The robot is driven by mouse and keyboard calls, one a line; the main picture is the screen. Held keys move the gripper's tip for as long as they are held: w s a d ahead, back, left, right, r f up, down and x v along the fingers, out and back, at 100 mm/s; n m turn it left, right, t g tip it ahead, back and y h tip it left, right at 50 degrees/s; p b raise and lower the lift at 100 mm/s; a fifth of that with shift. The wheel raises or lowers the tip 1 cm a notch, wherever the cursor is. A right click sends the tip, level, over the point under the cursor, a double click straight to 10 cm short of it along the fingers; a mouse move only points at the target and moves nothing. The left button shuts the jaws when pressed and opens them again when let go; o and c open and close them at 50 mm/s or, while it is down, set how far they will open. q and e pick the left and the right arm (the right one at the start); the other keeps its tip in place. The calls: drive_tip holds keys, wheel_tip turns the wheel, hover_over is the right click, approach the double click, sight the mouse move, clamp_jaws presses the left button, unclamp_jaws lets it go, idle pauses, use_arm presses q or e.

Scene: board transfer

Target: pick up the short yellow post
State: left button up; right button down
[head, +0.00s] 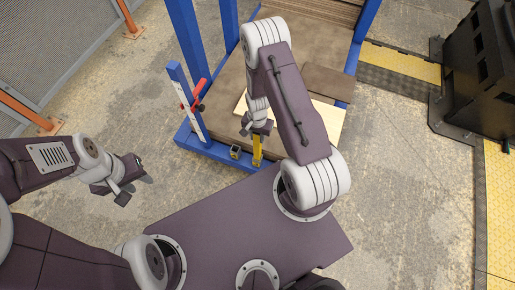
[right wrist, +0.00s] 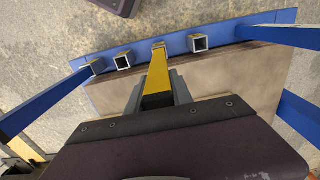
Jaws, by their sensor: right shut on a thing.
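The short yellow post (head: 257,153) is upright at the front blue rail of the rack, below my right gripper (head: 259,130). In the right wrist view the yellow post (right wrist: 158,78) runs between the grey fingers of my right gripper (right wrist: 158,98), which is shut on it. Its far end lies over the blue rail; I cannot tell whether it sits in a socket or is clear of it. My left gripper (head: 135,188) is empty, with its fingers apart, over the floor at the left.
Square open sockets (right wrist: 198,43) line the blue rail (right wrist: 225,35). Brown boards (head: 315,85) and a pale board (head: 325,117) lie on the rack behind the post. Blue uprights (head: 187,105) with a red clamp (head: 195,95) stand to the left. A dark machine (head: 483,75) stands at right.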

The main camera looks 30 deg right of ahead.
wheel_tip(320, 180, up, 18)
drive_tip(key=p, duration=0.5)
drive_tip(key=shift+p, duration=0.35)
